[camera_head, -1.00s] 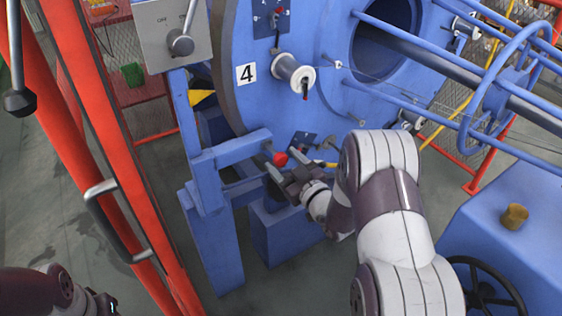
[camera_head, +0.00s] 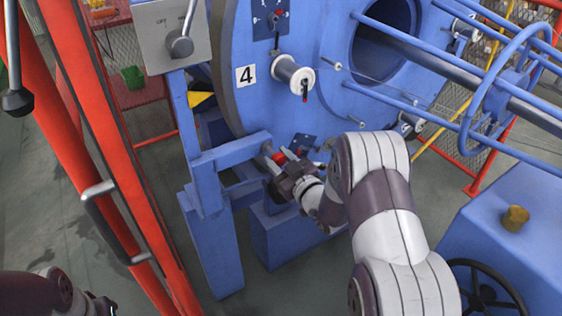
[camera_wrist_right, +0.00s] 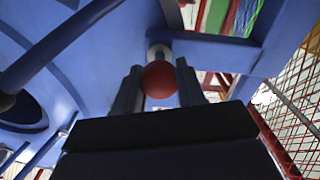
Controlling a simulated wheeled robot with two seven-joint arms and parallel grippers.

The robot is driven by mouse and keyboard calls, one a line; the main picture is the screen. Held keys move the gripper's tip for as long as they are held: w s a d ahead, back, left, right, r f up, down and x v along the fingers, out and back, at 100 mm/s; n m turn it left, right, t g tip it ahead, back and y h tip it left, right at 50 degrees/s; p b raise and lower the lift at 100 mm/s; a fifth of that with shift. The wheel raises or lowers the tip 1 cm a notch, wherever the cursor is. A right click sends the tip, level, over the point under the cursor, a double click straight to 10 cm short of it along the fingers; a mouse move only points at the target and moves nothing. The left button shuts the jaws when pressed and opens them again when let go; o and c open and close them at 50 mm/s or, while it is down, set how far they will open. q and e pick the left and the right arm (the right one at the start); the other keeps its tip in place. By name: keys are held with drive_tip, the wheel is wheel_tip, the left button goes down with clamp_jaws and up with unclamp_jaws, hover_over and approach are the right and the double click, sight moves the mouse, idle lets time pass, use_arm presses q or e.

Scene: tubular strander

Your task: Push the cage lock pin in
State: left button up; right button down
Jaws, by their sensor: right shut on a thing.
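The cage lock pin has a round red knob (camera_head: 278,158) at the end of the blue bracket arm (camera_head: 240,148), beside the big blue disc marked 4. My right gripper (camera_head: 284,163) is at this knob and partly hides it. In the right wrist view the red knob (camera_wrist_right: 159,79) sits between the two dark fingers, with a short pale shaft behind it running into the blue bracket. The fingers are shut on the knob. How deep the pin sits is hard to tell.
A red frame post (camera_head: 115,150) with a metal handle stands at the left. A grey switch box (camera_head: 170,35) is above the bracket. Blue cage rods (camera_head: 440,55) run to the right. A blue housing (camera_head: 510,220) and a handwheel (camera_head: 485,290) are at the lower right.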

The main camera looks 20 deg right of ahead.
drive_tip(key=w, duration=0.2)
drive_tip(key=shift+w+a+b, duration=0.2)
drive_tip(key=shift+w+b, duration=0.1)
drive_tip(key=shift+r, duration=0.25)
drive_tip(key=c, duration=0.7)
unclamp_jaws()
drive_tip(key=shift+o, duration=0.2)
drive_tip(key=shift+w+f, duration=0.1)
drive_tip(key=s+d+p, duration=0.1)
drive_tip(key=s, duration=1.1)
drive_tip(key=shift+s+d+p, duration=0.3)
drive_tip(key=shift+d+p, duration=0.05)
